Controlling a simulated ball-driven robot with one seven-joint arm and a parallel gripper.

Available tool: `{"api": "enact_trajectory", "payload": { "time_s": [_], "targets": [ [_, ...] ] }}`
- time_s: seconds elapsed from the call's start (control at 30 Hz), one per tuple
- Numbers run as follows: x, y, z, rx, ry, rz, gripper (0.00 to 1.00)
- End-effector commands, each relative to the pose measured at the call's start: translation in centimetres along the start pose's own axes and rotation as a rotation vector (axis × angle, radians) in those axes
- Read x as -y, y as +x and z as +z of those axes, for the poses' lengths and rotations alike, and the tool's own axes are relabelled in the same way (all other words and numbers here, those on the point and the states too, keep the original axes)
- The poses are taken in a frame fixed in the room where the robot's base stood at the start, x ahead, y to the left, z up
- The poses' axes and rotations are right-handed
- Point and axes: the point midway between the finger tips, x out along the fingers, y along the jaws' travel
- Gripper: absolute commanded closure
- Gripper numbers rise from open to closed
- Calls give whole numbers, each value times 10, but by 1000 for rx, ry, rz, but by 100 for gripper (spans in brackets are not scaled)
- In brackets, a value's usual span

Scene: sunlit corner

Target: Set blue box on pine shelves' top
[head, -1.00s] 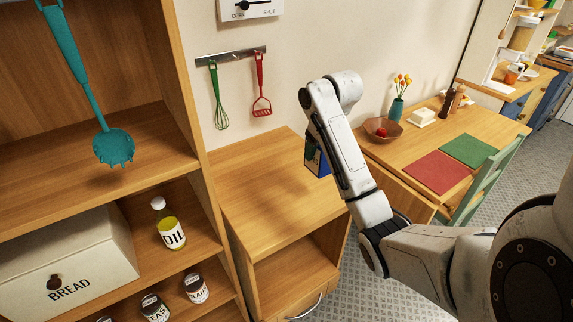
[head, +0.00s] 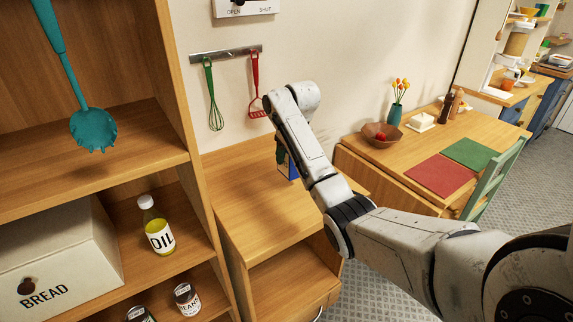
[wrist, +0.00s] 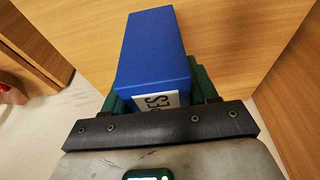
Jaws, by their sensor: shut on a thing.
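The blue box (head: 283,160) has a white label with dark letters, and my arm hides part of it in the head view. In the wrist view the blue box (wrist: 155,45) stretches away between two green fingers. My gripper (wrist: 160,92) is shut on it. In the head view my gripper (head: 280,150) is largely behind my arm's last link. The low pine shelves (head: 235,185) have a bare wooden top, with an open compartment below. The box appears over the back right part of this top; I cannot tell whether it touches.
A tall wooden shelf unit (head: 185,110) rises at the left, holding a bread box (head: 50,265), an oil bottle (head: 155,225) and cans. A rail with a whisk (head: 213,110) and red masher (head: 255,85) hangs behind. A table with a bowl (head: 380,135) is at the right.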

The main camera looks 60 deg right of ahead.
Motion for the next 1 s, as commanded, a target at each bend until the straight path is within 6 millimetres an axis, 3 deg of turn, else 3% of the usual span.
{"api": "enact_trajectory", "payload": {
  "time_s": [0.23, 0.5, 0.87, 0.9, 1.0],
  "targets": [
    [2, 16, -8, -1, -1, 1, 79],
    [2, 45, 0, -3, 0, 1, 79],
    [2, 49, 1, -3, 0, 1, 79],
    [2, 50, 1, -2, 0, 1, 42],
    [2, 50, 1, -2, 0, 1, 32]
  ]
}}
